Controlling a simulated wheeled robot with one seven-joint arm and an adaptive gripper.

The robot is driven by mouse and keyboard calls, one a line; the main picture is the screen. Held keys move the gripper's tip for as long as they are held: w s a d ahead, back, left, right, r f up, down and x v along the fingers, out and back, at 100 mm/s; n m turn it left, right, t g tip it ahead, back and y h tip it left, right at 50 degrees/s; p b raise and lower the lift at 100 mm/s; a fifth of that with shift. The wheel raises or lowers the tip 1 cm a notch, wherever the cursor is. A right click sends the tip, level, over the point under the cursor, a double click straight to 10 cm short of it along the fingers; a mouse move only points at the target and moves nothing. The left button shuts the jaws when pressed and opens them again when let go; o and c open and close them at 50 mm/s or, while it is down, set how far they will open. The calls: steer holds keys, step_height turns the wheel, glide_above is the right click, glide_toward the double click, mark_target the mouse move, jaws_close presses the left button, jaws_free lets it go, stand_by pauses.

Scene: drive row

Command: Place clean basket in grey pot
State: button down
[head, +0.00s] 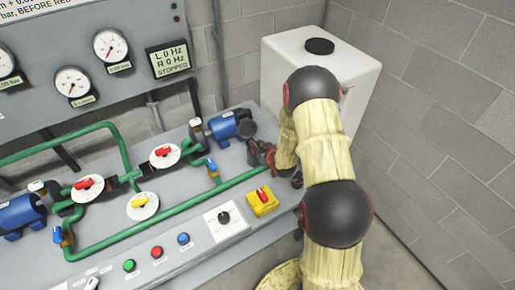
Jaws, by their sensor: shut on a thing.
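My gripper (263,156) is at the right end of the bench, just right of the right blue pump motor. It is small, dark and reddish here, partly behind my own forearm. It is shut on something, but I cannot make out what. I cannot pick out a clean basket. A small grey cylinder (197,130) stands left of the right motor, and a similar one (40,188) stands near the left motor. I cannot tell whether either is the grey pot. My gripper is apart from both, to the right.
Green pipes (124,160) with red, yellow and blue valve handles cover the bench. A blue motor (232,125) and a yellow box with a red switch (262,201) are close to my gripper. A white tank (345,70) stands behind my arm. A gauge panel is at the back.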

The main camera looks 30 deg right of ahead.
steer(key=shift+f, duration=0.7)
steer(key=shift+f, duration=0.15)
steer(key=c, duration=1.8)
jaws_free()
steer(key=shift+c, duration=0.2)
